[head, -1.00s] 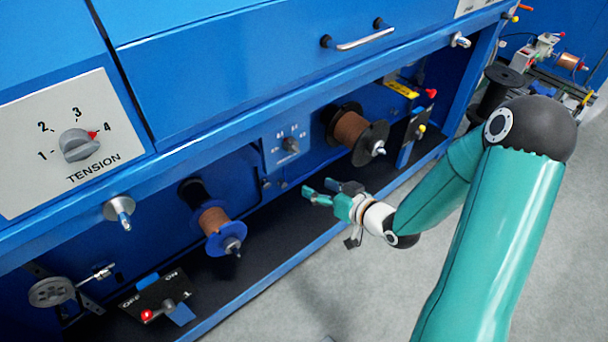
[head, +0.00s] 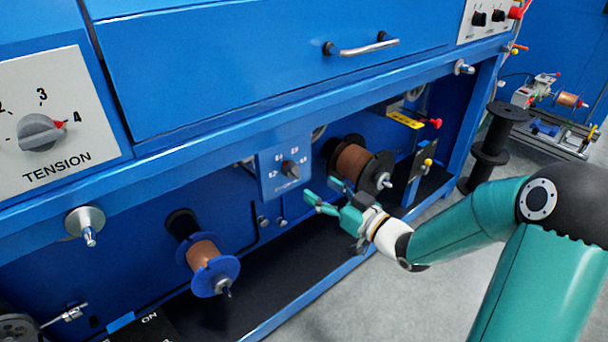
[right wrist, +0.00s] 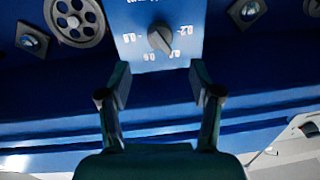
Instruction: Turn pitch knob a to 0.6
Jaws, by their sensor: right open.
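The pitch knob, taken to be knob a, is a small dark knob (head: 290,169) on a blue plate (head: 268,179) inside the machine's lower bay. It also shows in the right wrist view (right wrist: 160,38), upside down, with white numbers around it. I cannot read its setting surely. My right gripper (head: 324,192) is open and empty, in front of and slightly right of the plate in the head view. In the right wrist view its two fingers (right wrist: 158,82) stand apart, below the knob in the picture and not touching it. My left gripper is out of view.
Copper spools on the left (head: 206,260) and right (head: 354,164) stick out beside the plate. A blue ledge (head: 230,125) runs above the bay. A tension dial (head: 42,132) is at upper left. Grey floor (head: 390,310) is clear in front.

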